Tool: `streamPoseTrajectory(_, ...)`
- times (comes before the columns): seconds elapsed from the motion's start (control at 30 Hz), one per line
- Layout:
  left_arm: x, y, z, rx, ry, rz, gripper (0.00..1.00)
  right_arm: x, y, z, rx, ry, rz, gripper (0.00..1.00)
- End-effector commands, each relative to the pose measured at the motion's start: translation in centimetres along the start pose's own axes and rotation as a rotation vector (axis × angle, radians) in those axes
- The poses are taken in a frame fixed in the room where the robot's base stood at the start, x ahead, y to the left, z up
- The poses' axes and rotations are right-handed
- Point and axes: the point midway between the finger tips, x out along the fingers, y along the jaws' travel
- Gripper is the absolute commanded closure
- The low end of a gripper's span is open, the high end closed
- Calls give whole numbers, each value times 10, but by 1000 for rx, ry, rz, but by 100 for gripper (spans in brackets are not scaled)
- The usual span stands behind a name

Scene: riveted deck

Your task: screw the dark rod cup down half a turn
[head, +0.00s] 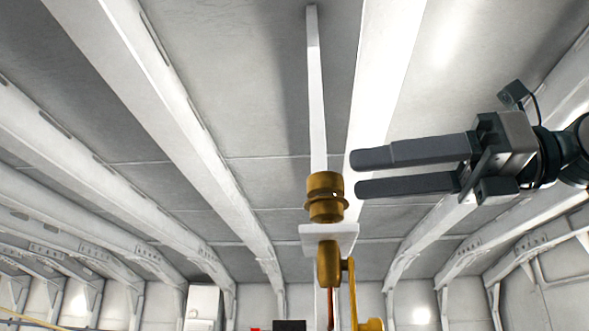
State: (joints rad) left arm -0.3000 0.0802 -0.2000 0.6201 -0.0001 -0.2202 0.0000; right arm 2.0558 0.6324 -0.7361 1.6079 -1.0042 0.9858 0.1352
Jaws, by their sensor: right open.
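A dark brass-coloured rod cup (325,208), made of stacked round rings, sits in the middle of the head view. A long pale rod (316,100) runs up from it. A small white plate (345,238) lies directly below the cup, with a brass fitting (328,262) under it. My right gripper (357,175) comes in from the right with its two dark fingers apart, one above the other in the picture. Its tips are just right of the cup's upper part, with nothing between them. I cannot tell the depth gap to the cup. My left gripper is not in view.
A ribbed pale ceiling with long white beams (190,120) spans the view. A white box (203,305) stands at the far wall. The space left of the cup looks clear.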

Motion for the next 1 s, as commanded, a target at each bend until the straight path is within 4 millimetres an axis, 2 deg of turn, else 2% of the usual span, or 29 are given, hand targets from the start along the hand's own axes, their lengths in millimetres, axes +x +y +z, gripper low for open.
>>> streamPoseTrajectory(0.03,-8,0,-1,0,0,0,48,10,0,3,-1,3,1,48)
streamPoseTrajectory(0.3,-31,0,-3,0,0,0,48,59,1,4,0,3,2,48)
streamPoseTrajectory(0.5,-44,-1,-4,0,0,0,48,87,0,3,0,2,1,48)
streamPoseTrajectory(0.7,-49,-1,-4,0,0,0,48,101,0,1,-1,0,0,48)
streamPoseTrajectory(1.0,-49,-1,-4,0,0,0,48,103,0,0,0,0,0,48)
